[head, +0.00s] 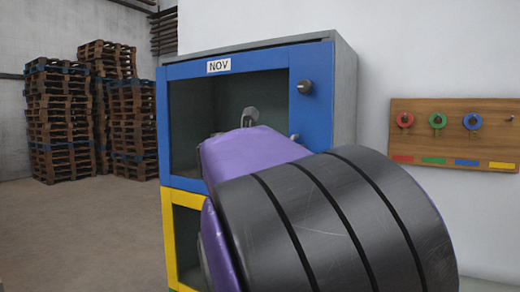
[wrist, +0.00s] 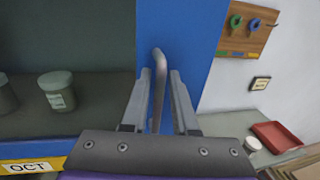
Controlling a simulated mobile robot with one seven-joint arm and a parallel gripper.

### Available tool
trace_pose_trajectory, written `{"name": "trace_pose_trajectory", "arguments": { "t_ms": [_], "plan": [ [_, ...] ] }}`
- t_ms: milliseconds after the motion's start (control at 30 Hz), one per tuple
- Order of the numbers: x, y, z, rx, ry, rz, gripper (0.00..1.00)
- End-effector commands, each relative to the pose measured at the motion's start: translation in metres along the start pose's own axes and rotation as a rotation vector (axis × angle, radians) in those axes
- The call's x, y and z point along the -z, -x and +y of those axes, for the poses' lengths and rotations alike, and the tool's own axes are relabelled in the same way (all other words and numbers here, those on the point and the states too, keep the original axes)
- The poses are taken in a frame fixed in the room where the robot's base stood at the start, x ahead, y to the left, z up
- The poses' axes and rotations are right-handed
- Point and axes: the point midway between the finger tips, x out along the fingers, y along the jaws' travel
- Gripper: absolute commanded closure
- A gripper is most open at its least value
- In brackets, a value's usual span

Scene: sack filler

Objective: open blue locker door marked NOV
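The blue locker door (head: 309,116) has a glass pane and a white NOV label (head: 219,66). It looks shut, flush with the grey cabinet. In the wrist view, a metal bar handle (wrist: 157,88) stands on the blue door frame (wrist: 182,30). My gripper (wrist: 160,74) is open, with one finger on each side of the bar; narrow gaps show, and I see no clear grip. In the head view my purple and black arm hides the gripper and most of the handle; only a small grey end (head: 295,137) shows.
A yellow door (head: 168,235) is below, with an OCT label (wrist: 28,167). Jars (wrist: 57,90) stand behind the glass. A wooden key board (head: 450,150) hangs on the wall at right. Stacked pallets (head: 60,115) stand far left.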

Motion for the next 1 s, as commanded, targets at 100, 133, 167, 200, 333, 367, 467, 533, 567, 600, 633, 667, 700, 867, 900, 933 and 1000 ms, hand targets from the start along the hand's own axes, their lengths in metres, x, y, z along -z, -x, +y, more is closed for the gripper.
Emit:
{"name": "trace_pose_trajectory", "arguments": {
  "t_ms": [100, 133, 167, 200, 333, 367, 467, 533, 567, 600, 633, 667, 700, 867, 900, 933, 1000],
  "plan": [
    [0.0001, -0.0008, 0.0, 0.0, 0.0, 0.0, 0.73],
    [0.0001, -0.0007, 0.0, 0.0, 0.0, 0.0, 0.73],
    [0.0001, -0.0007, 0.0, 0.0, 0.001, 0.0, 0.73],
    [0.0001, -0.0006, 0.0, 0.0, 0.001, 0.0, 0.73],
    [0.0002, -0.0005, 0.0, 0.0, 0.001, 0.0, 0.93],
    [0.0002, -0.0005, 0.0, 0.0, 0.001, 0.0, 0.98],
    [0.0002, -0.0004, 0.0, 0.0, 0.001, 0.0, 1.0],
    [0.0002, -0.0004, -0.0001, 0.0, 0.001, 0.0, 1.0],
    [0.0002, -0.0004, -0.0001, 0.001, 0.001, 0.0, 1.0],
    [0.0002, -0.0003, -0.0001, 0.0, 0.001, 0.0, 1.0],
    [0.0003, -0.0003, -0.0001, 0.001, 0.001, 0.0, 1.0],
    [0.0003, -0.0003, -0.0001, 0.001, 0.001, 0.0, 1.0],
    [0.0003, -0.0003, -0.0001, 0.001, 0.001, 0.0, 1.0],
    [0.0003, -0.0003, -0.0001, 0.001, 0.001, 0.0, 1.0],
    [0.0003, -0.0003, -0.0001, 0.001, 0.001, 0.0, 1.0],
    [0.0003, -0.0003, -0.0001, 0.001, 0.001, 0.0, 1.0],
    [0.0004, -0.0003, -0.0001, 0.001, 0.001, 0.0, 1.0]
  ]
}}
